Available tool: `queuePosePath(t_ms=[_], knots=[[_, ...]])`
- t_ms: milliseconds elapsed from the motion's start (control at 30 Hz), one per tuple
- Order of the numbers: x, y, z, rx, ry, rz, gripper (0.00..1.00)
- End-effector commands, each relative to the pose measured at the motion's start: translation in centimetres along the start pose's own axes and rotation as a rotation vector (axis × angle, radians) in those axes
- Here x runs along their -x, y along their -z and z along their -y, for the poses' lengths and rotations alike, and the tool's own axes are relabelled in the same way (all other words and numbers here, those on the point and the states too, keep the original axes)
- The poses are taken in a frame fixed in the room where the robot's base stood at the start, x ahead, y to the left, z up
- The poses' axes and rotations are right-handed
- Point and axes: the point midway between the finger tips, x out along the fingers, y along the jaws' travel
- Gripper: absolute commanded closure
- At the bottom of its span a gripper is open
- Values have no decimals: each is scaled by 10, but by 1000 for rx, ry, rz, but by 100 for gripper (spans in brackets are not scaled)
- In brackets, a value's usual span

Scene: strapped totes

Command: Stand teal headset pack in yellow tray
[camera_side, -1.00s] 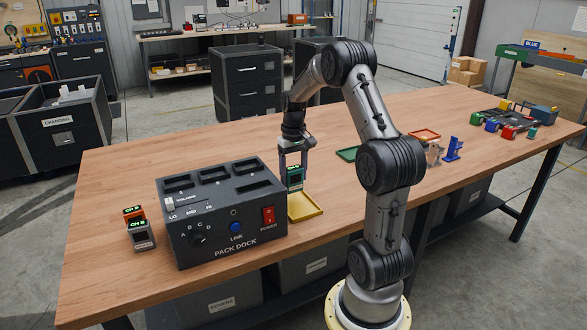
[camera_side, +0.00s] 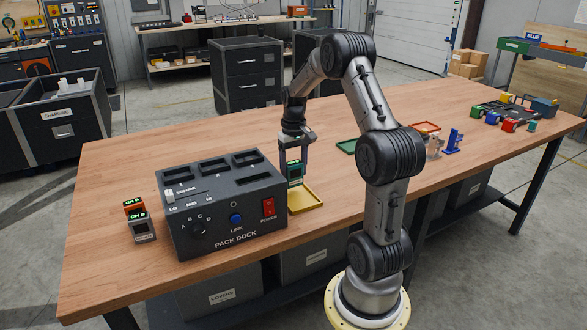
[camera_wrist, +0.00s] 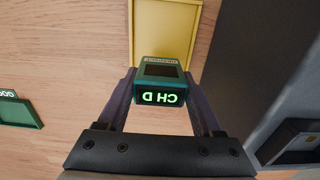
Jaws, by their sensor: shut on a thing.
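The teal headset pack (camera_side: 295,172) has a lit label that reads CH D. It is upright between the fingers of my gripper (camera_side: 293,160), which is shut on it. In the wrist view, the pack (camera_wrist: 161,85) shows its top, with a finger of my gripper (camera_wrist: 160,98) on each side. The yellow tray (camera_side: 315,203) lies flat on the table beside the dock. The pack is at the tray's back left in the side view; I cannot tell whether its base touches the tray. The tray (camera_wrist: 164,16) extends past the pack in the wrist view and looks empty there.
The grey pack dock (camera_side: 222,212) stands close to the left of the tray. An orange pack (camera_side: 132,207) and a grey pack (camera_side: 141,229) stand left of the dock. A green tray (camera_side: 346,146) and a red tray (camera_side: 426,128) lie farther right, with bare wood between.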

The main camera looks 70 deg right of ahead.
Motion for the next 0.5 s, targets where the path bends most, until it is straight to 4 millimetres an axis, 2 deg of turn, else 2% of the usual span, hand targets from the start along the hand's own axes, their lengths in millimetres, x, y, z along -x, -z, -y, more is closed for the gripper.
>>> queuePosePath(t_ms=[500], knots=[[-3,0,0,0,0,0,100]])
